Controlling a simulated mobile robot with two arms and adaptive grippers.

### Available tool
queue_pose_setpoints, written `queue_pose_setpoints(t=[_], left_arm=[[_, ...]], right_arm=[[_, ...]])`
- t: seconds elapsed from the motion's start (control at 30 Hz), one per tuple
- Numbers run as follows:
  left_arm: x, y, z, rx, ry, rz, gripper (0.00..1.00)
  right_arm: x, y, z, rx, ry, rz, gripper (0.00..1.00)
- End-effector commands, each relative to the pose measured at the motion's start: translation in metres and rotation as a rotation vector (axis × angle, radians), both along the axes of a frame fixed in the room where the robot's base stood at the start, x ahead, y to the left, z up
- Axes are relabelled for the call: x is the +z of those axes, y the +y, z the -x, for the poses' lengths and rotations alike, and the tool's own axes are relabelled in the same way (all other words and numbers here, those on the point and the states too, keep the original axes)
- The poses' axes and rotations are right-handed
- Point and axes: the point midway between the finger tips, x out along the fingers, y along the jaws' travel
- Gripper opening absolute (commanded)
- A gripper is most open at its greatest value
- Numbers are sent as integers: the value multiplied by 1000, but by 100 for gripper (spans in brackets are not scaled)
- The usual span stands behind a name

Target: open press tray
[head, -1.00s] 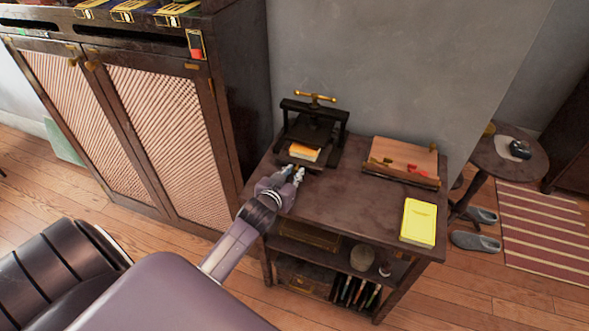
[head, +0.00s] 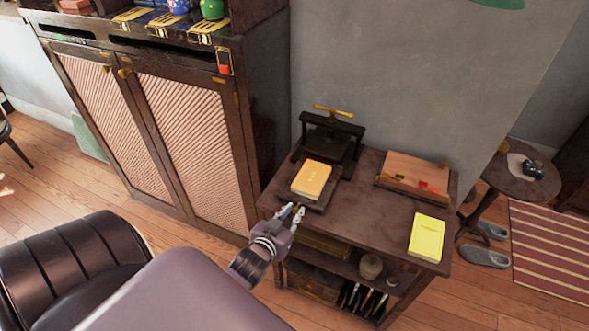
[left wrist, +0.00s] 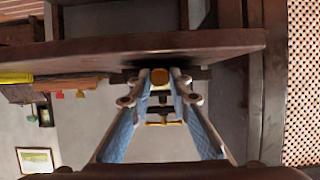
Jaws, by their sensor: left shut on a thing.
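The black book press (head: 330,140) with a brass screw handle (head: 334,112) stands at the back left of the small dark table. Its tray (head: 318,204) sticks out toward the table's front edge, with an orange-yellow book (head: 312,179) lying on it. My left gripper (head: 291,211) is at the tray's front edge. In the left wrist view, a round gold knob (left wrist: 159,77) sits between its fingertips, and the gripper is shut on it. The fingers hide part of the knob. My right gripper is not in view.
A wooden slanted box (head: 412,175) and a yellow book (head: 426,237) lie on the right of the table (head: 365,225). A tall cabinet (head: 190,150) stands close on the left. A round side table (head: 518,170) is at the right.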

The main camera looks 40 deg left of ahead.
Motion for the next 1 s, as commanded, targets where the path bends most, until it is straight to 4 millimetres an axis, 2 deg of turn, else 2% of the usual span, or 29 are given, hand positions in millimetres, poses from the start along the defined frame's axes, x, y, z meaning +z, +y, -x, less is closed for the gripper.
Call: queue_pose_setpoints(t=[0.13,0.17,0.3,0.57,0.67,0.77,1.0], left_arm=[[1,0,-1,-1,-3,0,0],[1,0,-1,-1,-3,0,21],[1,0,-1,0,-2,0,34],[0,0,0,0,0,0,34],[2,-1,6,0,1,0,34],[6,-4,19,0,2,0,34],[26,-15,64,1,2,0,34]], right_arm=[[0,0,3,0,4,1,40],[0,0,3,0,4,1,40],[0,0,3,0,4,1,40],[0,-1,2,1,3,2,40],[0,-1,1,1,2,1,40],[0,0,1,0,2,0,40],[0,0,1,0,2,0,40]])
